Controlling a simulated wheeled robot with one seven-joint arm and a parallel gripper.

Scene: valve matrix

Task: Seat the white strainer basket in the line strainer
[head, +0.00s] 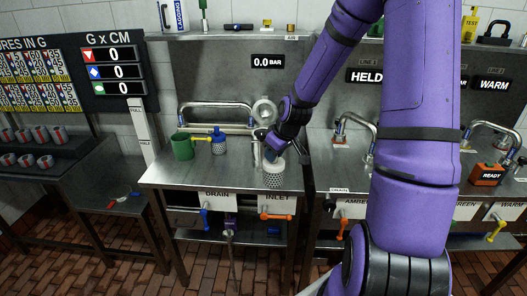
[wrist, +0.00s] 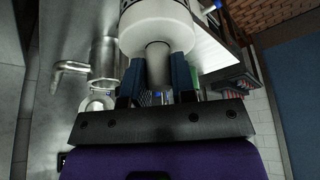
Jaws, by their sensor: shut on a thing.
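The white strainer basket (head: 273,180), with a solid rim and perforated wall, is in my gripper (head: 275,157) over the front right of the steel bench. In the wrist view the blue fingers of my gripper (wrist: 168,72) are closed on the pale stem of the basket (wrist: 158,30). In the head view I cannot tell whether its bottom touches the bench. The line strainer (head: 257,152) seems to be the steel body just left of and behind the basket, partly hidden by my gripper. A steel cylinder with a side pipe (wrist: 105,60) shows left of the basket in the wrist view.
A green mug (head: 182,146) and a blue-topped perforated item (head: 218,141) stand on the left of the bench. A curved steel pipe (head: 215,107) and a round light disc (head: 264,111) are behind. Orange (head: 276,217) and blue valve handles hang at the front edge.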

